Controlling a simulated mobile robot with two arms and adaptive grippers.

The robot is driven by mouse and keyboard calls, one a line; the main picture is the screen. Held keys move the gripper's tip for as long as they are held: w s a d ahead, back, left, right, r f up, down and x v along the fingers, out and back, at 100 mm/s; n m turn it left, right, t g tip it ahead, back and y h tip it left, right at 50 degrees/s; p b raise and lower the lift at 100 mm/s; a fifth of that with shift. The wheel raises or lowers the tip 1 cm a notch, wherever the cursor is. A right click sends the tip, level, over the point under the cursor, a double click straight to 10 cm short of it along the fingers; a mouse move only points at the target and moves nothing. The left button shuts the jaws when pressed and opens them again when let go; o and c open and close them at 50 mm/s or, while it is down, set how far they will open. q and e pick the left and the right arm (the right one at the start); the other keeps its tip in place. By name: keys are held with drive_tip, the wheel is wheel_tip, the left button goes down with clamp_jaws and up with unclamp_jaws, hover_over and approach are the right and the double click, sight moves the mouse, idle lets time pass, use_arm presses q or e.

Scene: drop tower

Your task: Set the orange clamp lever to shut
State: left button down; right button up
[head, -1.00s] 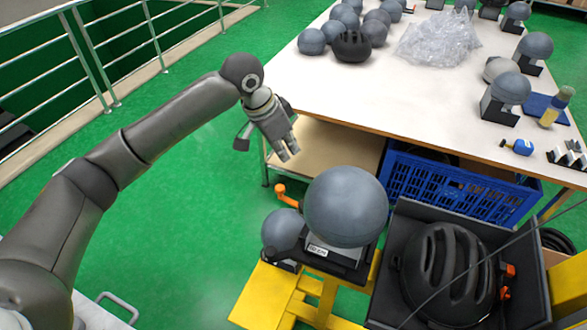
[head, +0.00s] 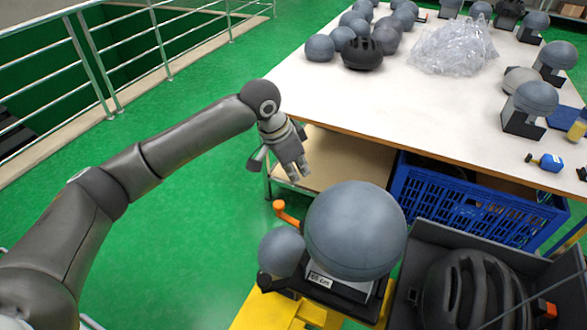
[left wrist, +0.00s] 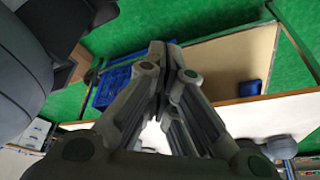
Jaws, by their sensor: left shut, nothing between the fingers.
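The orange clamp lever (head: 283,211) sticks up at the left side of the black block under the large grey ball (head: 356,230), in the head view. Its lower end is partly hidden behind the small grey ball (head: 282,251). My left gripper (head: 298,174) hangs above and slightly right of the lever, apart from it. Its fingers are shut and empty, pointing down. In the left wrist view the closed fingers (left wrist: 160,50) fill the middle, and I cannot make out the lever there. My right gripper is not in view.
A yellow stand (head: 262,309) carries the balls. A grey box with a black helmet (head: 470,290) stands to the right. A blue crate (head: 470,205) sits under the white table (head: 430,110), whose near edge is close behind my left gripper. Green floor is free on the left.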

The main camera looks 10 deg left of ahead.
use_arm(q)
wheel_tip(320, 180, down, 7)
drive_tip(key=a+p, duration=0.1)
drive_tip(key=p, duration=0.1)
drive_tip(key=shift+s+a, duration=0.15)
drive_tip(key=shift+s, duration=0.3)
